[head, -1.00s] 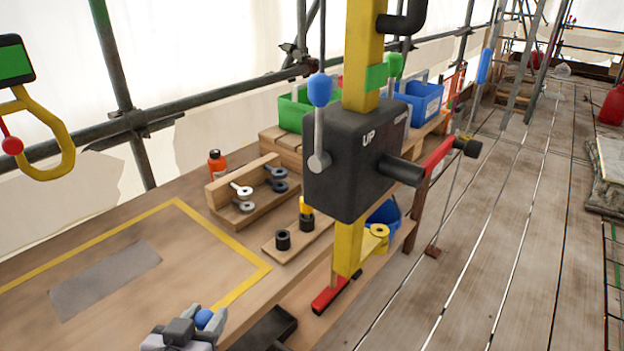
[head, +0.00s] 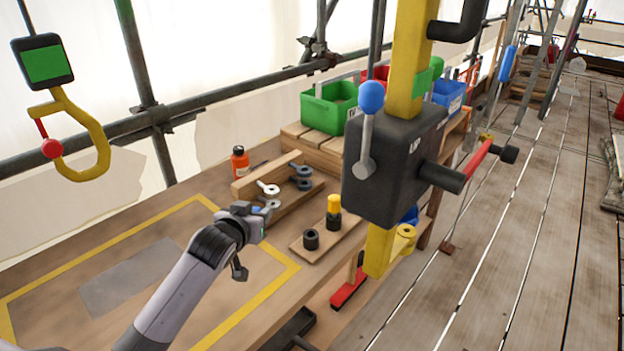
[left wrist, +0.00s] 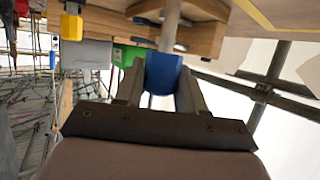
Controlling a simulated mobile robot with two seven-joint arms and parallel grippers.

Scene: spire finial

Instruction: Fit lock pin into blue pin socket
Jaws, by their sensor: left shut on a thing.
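My left gripper (head: 258,222) is above the bench, close to the wooden rack. In the left wrist view my left gripper (left wrist: 160,88) is shut on the blue head of the lock pin (left wrist: 163,74), with a grey shaft (left wrist: 170,25) running away from the fingers. I cannot make out a blue pin socket for sure. A lever with a blue knob (head: 371,97) stands on the black box (head: 398,170) on the yellow mast (head: 408,60). My right gripper is not in view.
The rack (head: 262,180) holds several ring-ended parts. Right of it, a wooden strip (head: 318,250) carries two black collars, one with a yellow top. An orange bottle (head: 240,162) and a green bin (head: 326,108) stand behind. The yellow-outlined bench area (head: 140,265) has free room left of my arm.

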